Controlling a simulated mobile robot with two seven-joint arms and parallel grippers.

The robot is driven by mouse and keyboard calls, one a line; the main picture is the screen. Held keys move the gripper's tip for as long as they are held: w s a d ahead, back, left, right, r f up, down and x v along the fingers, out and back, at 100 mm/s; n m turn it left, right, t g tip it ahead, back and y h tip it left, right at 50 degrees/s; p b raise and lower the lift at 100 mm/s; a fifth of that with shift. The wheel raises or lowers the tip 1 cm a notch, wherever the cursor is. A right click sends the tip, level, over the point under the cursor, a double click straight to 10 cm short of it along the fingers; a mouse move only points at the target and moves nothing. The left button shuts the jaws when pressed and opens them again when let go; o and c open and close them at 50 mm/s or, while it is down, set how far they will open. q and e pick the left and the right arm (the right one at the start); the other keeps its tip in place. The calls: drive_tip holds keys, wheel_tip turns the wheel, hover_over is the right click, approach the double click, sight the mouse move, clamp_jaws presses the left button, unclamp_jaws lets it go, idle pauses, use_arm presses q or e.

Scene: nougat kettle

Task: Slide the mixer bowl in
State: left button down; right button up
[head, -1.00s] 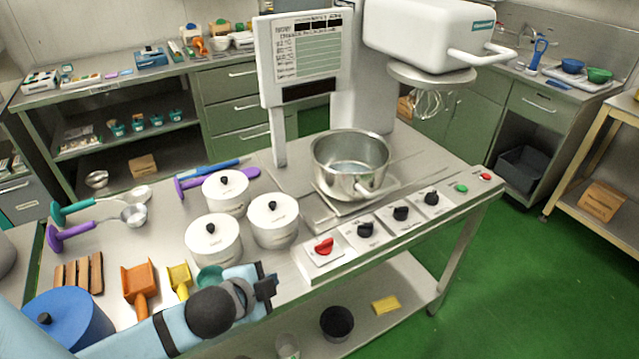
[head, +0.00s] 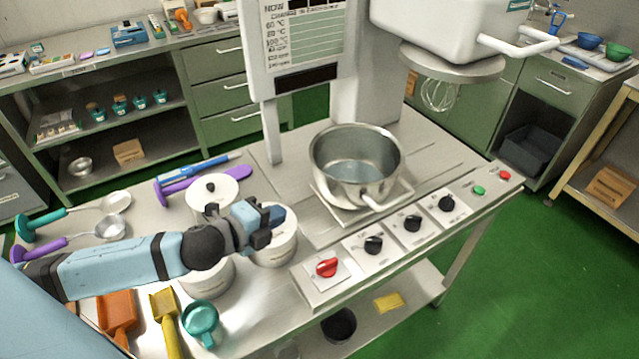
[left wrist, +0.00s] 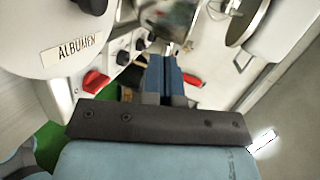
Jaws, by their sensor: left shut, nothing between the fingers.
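The steel mixer bowl (head: 333,170) sits on a square plate (head: 400,190) on the steel worktop, its handle pointing toward the knob panel. Part of a shiny metal vessel, probably this bowl, shows at the top of the left wrist view (left wrist: 172,18). The white mixer head (head: 440,30) is raised behind and to the right, with a wire whisk (head: 440,95) hanging under its round disc, clear of the bowl. My left gripper (head: 274,222) is shut and empty, over the white lidded pots and left of the bowl. My right gripper is not in view.
White pots (head: 275,250) stand under my left arm; one labelled ALBUMEN (left wrist: 75,48) is close in the wrist view. A red knob (head: 327,267) and several black knobs line the front edge. A sign panel (head: 300,45) rises behind. Scoops lie front left.

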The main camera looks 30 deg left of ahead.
sight(329, 189)
use_arm(q)
drive_tip(key=shift+w+d, duration=0.2)
drive_tip(key=shift+w, duration=0.15)
drive_tip(key=x, duration=0.3)
drive_tip(key=p+x, duration=0.1)
drive_tip(key=x, duration=0.3)
drive_tip(key=p+x, duration=0.1)
drive_tip(key=x, duration=0.3)
drive_tip(key=shift+w+r, duration=0.25)
drive_tip(key=shift+r, duration=0.15)
drive_tip(key=shift+w+d+f, duration=0.1)
drive_tip(key=shift+w+d, duration=0.1)
drive_tip(key=shift+w, duration=0.35)
